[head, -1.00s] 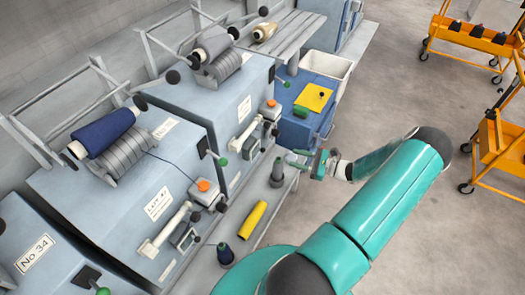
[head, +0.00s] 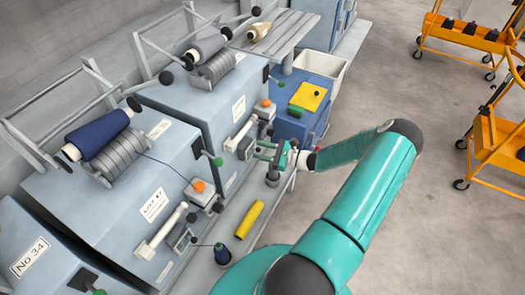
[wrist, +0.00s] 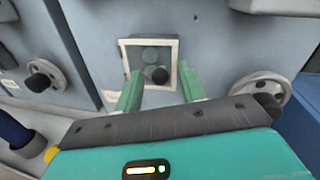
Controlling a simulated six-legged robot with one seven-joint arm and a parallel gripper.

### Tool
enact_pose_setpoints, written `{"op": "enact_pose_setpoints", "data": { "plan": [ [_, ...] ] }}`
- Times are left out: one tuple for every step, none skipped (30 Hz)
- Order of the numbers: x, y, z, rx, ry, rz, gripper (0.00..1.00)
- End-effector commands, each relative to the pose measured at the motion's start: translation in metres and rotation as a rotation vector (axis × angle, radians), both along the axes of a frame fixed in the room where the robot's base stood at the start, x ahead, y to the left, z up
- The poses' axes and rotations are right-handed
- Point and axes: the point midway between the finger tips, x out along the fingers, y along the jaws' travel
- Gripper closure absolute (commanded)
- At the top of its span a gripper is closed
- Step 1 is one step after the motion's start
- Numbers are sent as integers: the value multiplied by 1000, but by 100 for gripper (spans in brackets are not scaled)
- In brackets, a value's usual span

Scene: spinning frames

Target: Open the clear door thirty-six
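A small square clear door (wrist: 135,55) in a pale frame shows in the wrist view, on the grey face of a machine. It looks shut. In the head view my gripper (head: 263,151) is at the front of the second machine (head: 205,103) and partly hides the door area. The number thirty-six is not readable.
The nearer machine (head: 125,190) has its own small window (head: 181,240) and handle. A handwheel (wrist: 260,92) is right of the door.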

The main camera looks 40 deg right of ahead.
Motion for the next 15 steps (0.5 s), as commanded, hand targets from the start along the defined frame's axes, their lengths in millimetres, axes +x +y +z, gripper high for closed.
{"op": "enact_pose_setpoints", "data": {
  "plan": [
    [0, 0, 0, 0, 0, 0, 60],
    [0, 0, 0, 0, 0, 0, 62],
    [0, 0, 0, 0, 0, 0, 70],
    [0, 0, 0, 0, 0, 0, 76],
    [0, 0, 0, 0, 0, 0, 82],
    [0, 0, 0, 0, 0, 0, 90],
    [0, 0, 0, 0, 0, 0, 96],
    [0, 0, 0, 0, 0, 0, 100],
    [0, 0, 0, 0, 0, 0, 100],
    [-1, 0, 0, 0, 0, 0, 100],
    [0, 0, 0, 0, 0, 0, 100],
    [0, 0, 0, -1, 1, 0, 100],
    [-1, 0, 0, -1, 1, 0, 100],
    [-1, 0, 0, 0, 1, -1, 100],
    [-1, 0, 0, 0, 0, -4, 100]
  ]
}}
